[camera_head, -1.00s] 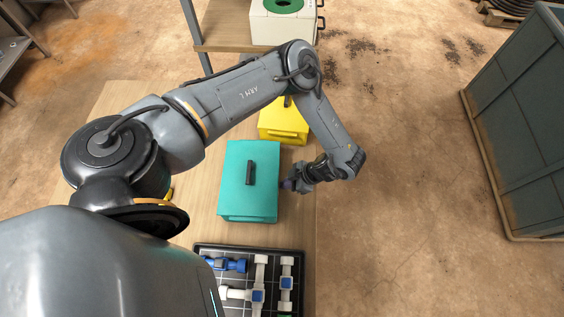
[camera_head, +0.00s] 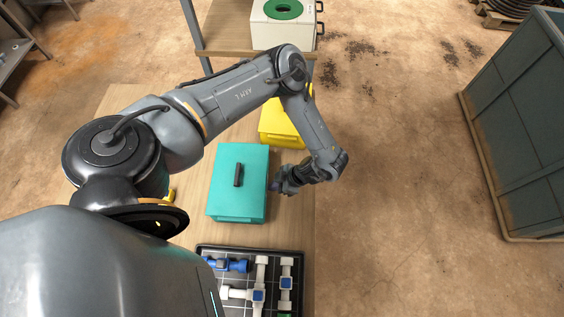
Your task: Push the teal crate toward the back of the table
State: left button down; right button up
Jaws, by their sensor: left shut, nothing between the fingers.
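The teal crate (camera_head: 250,190) is a lidded box with a dark bar handle (camera_head: 238,175) on top. It rests on the wooden table (camera_head: 292,225), turned slightly. My left gripper (camera_head: 274,186) is shut and empty at the crate's right side. Its fingertips appear to touch that side or lie very close to it. My right gripper is not in view.
A yellow crate (camera_head: 281,126) stands just above the teal crate, partly behind my left arm. A black tray (camera_head: 243,250) with blue and white fittings lies below it. The table's right edge runs close to my gripper. Bare table shows left of the crate.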

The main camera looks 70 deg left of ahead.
aim_at(261, 185)
pick_arm(q)
jog(key=shift+s+a+p, duration=0.3)
jog(key=shift+s+p, duration=0.1)
jog(key=shift+s, duration=0.35)
jog(key=shift+s+a+p, duration=0.35)
jog(key=shift+s+p, duration=0.05)
jog(key=shift+s, duration=0.3)
jog(key=shift+s+a+p, duration=0.3)
jog(key=shift+s+p, duration=0.1)
jog(key=shift+s, duration=0.35)
jog(key=shift+w+d+f+b, duration=0.1)
jog(key=shift+w+d+b, duration=0.1)
jog(key=shift+w, duration=0.25)
jog(key=shift+w+d+b, duration=0.15)
jog(key=shift+w+b, duration=0.05)
jog(key=shift+w, duration=0.2)
jog(key=shift+w+d+b, duration=0.3)
jog(key=shift+w+d, duration=0.05)
jog(key=shift+w, duration=0.45)
jog(key=shift+w+d+b, duration=0.25)
jog(key=shift+w+d, duration=0.1)
jog(key=shift+w, duration=0.4)
jog(key=shift+r, duration=0.25)
notch_tip(261, 185, up, 4)
jog(key=p, duration=0.3)
jog(key=shift+f+p, duration=0.2)
jog(key=shift+p, duration=0.2)
notch_tip(261, 185, up, 4)
jog(key=p, duration=0.3)
jog(key=shift+p, duration=0.4)
